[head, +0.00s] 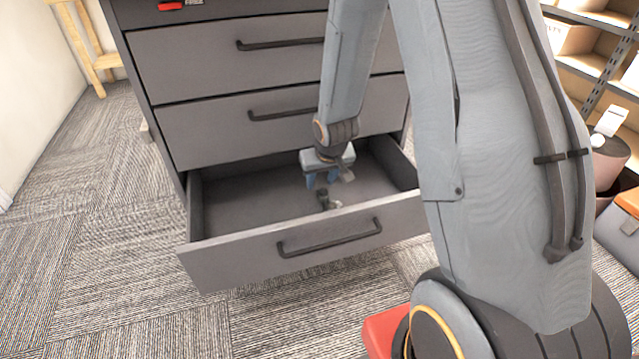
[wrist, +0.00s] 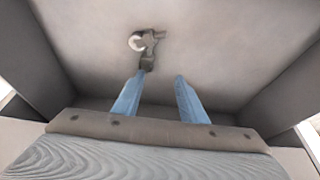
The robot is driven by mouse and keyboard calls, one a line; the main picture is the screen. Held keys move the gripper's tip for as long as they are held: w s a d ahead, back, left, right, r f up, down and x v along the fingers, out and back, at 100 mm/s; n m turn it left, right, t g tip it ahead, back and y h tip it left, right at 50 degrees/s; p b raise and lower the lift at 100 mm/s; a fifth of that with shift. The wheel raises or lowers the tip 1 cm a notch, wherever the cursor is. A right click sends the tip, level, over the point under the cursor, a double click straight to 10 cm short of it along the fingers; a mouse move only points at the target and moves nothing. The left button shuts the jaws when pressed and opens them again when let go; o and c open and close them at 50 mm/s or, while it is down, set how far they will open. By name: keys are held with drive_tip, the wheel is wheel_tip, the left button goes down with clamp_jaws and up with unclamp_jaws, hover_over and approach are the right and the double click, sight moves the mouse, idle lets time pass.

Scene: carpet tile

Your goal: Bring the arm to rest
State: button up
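My gripper (head: 322,181) is over the open bottom drawer (head: 240,249) of a grey cabinet, pointing down into it. In the wrist view its two blue fingers (wrist: 153,98) are apart with nothing between them. A small dark and silvery object (head: 327,201) lies on the drawer floor just below the fingertips. In the wrist view that object (wrist: 148,43) shows beyond the left fingertip, with a round pale end and a dark part; I cannot tell exactly what it is. My arm comes in from the right and hides part of the cabinet.
The cabinet's upper drawers (head: 225,55) are shut. A red item (head: 171,5) lies on its top. Shelves (head: 590,40) and a round pinkish container (head: 608,160) stand at the right. A wooden stand (head: 90,45) is at the back left. Carpet at the left is clear.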

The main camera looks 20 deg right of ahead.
drive_tip(key=s+a+r+n+g, duration=0.2)
drive_tip(key=s+a+r+n, duration=0.1)
drive_tip(key=s+a+r, duration=1.15)
drive_tip(key=s+a+r+n+g, duration=0.1)
drive_tip(key=s+a+r, duration=0.15)
drive_tip(key=s, duration=0.35)
drive_tip(key=s+a+r+n+g+y, duration=0.1)
drive_tip(key=s+a+n, duration=0.15)
drive_tip(key=s, duration=0.35)
drive_tip(key=s+a+r+g, duration=0.1)
drive_tip(key=s+a, duration=0.3)
drive_tip(key=s, duration=0.2)
drive_tip(key=d+r+m+p, duration=0.3)
drive_tip(key=d+r+p, duration=0.7)
drive_tip(key=r+p, duration=0.3)
drive_tip(key=d+r+m+h+p, duration=0.1)
drive_tip(key=d+r+m+p, duration=0.2)
drive_tip(key=d+r+p, duration=0.8)
wheel_tip(320, 180, up, 3)
drive_tip(key=p, duration=0.6)
drive_tip(key=shift+d+p, duration=0.15)
drive_tip(key=shift+p, duration=0.25)
drive_tip(key=shift+m, duration=0.25)
drive_tip(key=shift+c, duration=0.5)
